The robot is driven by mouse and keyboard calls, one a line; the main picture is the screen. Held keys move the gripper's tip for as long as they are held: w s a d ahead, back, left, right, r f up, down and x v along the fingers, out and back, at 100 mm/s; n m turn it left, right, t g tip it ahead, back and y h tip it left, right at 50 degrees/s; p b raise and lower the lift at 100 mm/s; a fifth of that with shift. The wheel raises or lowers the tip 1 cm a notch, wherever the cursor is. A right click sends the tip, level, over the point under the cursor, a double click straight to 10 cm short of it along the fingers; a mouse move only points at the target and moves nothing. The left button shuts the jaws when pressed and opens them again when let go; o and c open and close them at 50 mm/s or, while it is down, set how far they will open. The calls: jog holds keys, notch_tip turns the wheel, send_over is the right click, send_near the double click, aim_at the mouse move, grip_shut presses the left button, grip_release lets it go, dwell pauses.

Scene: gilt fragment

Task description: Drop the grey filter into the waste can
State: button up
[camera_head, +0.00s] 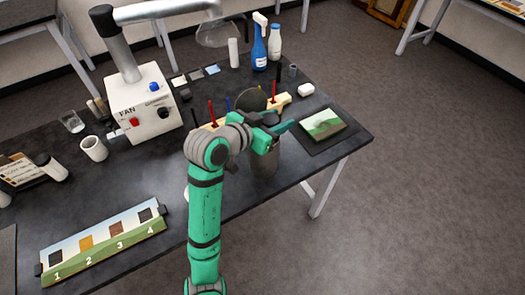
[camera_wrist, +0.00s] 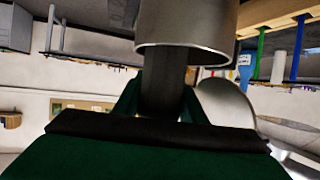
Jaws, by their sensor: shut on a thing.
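The waste can (camera_head: 264,166) is a dark grey metal cylinder standing near the table's front edge. Its round lid (camera_head: 251,101) is raised behind it. My gripper (camera_head: 276,130) is over the can's mouth. In the wrist view, which appears upside down, my gripper (camera_wrist: 163,108) is shut on the dark grey filter (camera_wrist: 162,84). The filter's far end passes out of sight at the rim of the can (camera_wrist: 186,25), apparently in the mouth. The lid also shows in the wrist view (camera_wrist: 226,106). In the head view my gripper hides the filter.
A small landscape picture (camera_head: 323,124) lies on a dark mat to the right. The white fan box (camera_head: 145,105) and a numbered panel (camera_head: 102,243) are to the left.

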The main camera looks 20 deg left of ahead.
jog(key=o, duration=1.2)
jog(key=shift+d, duration=0.15)
jog(key=shift+c, duration=0.2)
jog(key=shift+s, duration=0.1)
jog(key=shift+s+a+r, duration=0.15)
jog(key=shift+a, duration=0.05)
jog(key=v, duration=1)
jog(key=shift+s, duration=0.25)
